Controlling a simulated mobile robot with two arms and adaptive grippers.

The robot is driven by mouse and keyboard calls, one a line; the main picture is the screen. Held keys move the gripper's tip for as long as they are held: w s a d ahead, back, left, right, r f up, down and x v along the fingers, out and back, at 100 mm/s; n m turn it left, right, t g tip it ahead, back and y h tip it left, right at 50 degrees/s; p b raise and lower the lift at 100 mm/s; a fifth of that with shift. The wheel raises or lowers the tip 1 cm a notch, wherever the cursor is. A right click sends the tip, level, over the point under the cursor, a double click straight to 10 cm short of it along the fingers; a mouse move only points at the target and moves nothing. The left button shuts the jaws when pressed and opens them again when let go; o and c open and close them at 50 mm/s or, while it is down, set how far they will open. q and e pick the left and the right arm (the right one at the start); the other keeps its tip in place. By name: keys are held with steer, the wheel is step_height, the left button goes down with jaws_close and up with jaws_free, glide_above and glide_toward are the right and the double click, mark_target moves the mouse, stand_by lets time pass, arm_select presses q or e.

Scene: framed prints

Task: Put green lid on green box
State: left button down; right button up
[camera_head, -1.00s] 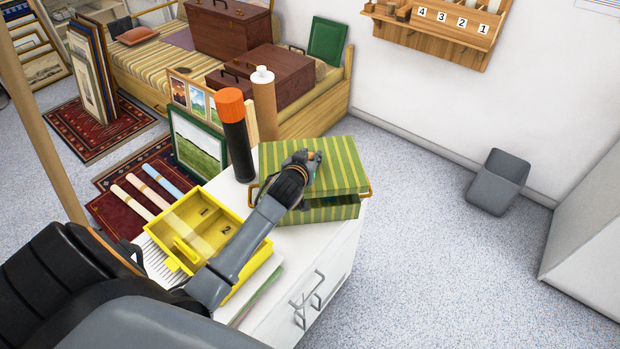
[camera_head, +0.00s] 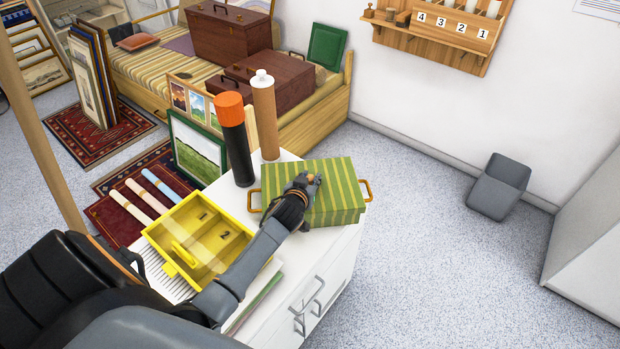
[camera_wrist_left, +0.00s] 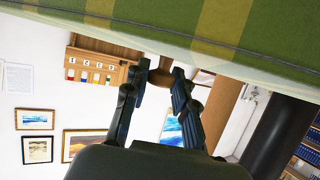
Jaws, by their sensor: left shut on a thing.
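The green striped lid (camera_head: 338,182) lies level over the green striped box (camera_head: 345,217) on the white cabinet, and no gap shows between them. The box has a brass handle at each end. My left gripper (camera_head: 308,180) is above the lid, shut on its small knob, which the hand mostly hides. In the left wrist view my left gripper's fingers (camera_wrist_left: 165,80) close around the brown knob, with the lid's striped surface (camera_wrist_left: 205,25) across the top. My right gripper is not in view.
A yellow divided tray (camera_head: 222,205) stands left of the box on the cabinet top (camera_head: 345,240). A black tube with an orange cap (camera_head: 238,150) and a brown tube with a white cap (camera_head: 265,115) stand behind. A grey bin (camera_head: 498,187) is on the floor.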

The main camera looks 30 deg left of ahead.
arm_select(q)
steer(key=shift+f, duration=0.3)
steer(key=c, duration=1.1)
jaws_free()
steer(key=shift+r, duration=0.4)
steer(key=shift+r+p, duration=0.45)
steer(key=shift+p, duration=0.1)
steer(key=v, duration=1.2)
steer(key=shift+f, duration=0.2)
